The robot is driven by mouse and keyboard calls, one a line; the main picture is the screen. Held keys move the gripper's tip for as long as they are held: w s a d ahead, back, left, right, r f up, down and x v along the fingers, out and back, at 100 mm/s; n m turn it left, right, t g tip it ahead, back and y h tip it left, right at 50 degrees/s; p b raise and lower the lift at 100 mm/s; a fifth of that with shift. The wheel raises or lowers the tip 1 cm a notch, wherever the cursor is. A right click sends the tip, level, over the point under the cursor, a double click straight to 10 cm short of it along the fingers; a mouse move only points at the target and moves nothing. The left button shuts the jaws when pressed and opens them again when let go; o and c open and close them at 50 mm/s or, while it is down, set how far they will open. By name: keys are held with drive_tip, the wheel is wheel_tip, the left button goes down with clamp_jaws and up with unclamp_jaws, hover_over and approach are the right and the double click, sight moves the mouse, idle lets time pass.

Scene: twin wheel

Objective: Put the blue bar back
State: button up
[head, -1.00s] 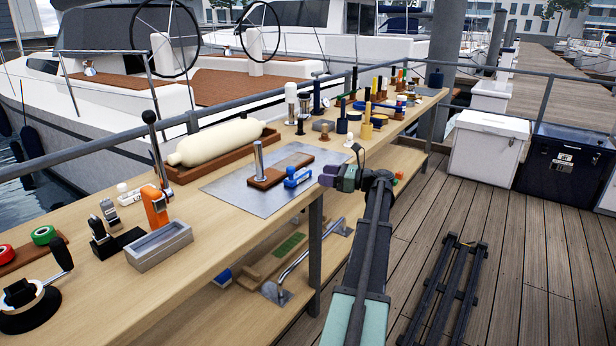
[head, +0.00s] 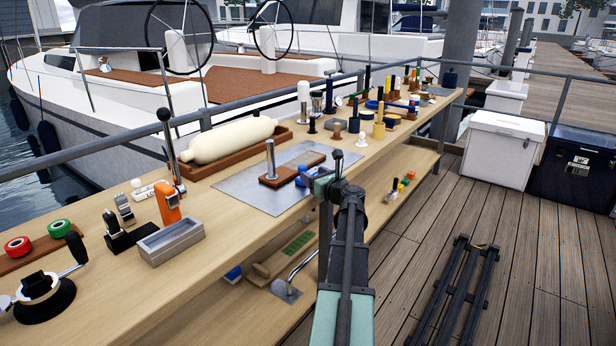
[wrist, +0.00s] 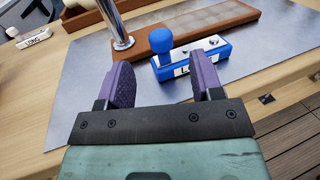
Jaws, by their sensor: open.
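The blue bar (wrist: 192,62) lies on the grey metal plate (wrist: 75,98), with a round blue knob on its near left end and a partly hidden label on its front. In the head view the bar (head: 300,181) is mostly hidden behind my gripper (head: 323,184). In the wrist view my gripper (wrist: 163,78) is open, with a purple finger on each side. The bar is just beyond the fingertips, its knob between them and its right end behind the right finger. A wooden base (wrist: 180,27) with an upright metal post (wrist: 114,22) stands behind the bar.
A white roll (head: 232,139) in a wooden tray lies behind the plate. An orange-handled tool (head: 168,204) and a grey open box (head: 171,241) stand to the left. Several small pegs and knobs crowd the right of the bench. The plate's front left is bare.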

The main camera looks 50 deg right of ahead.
sight(305, 170)
drive_tip(key=x, duration=0.6)
drive_tip(key=shift+d, duration=0.1)
clamp_jaws()
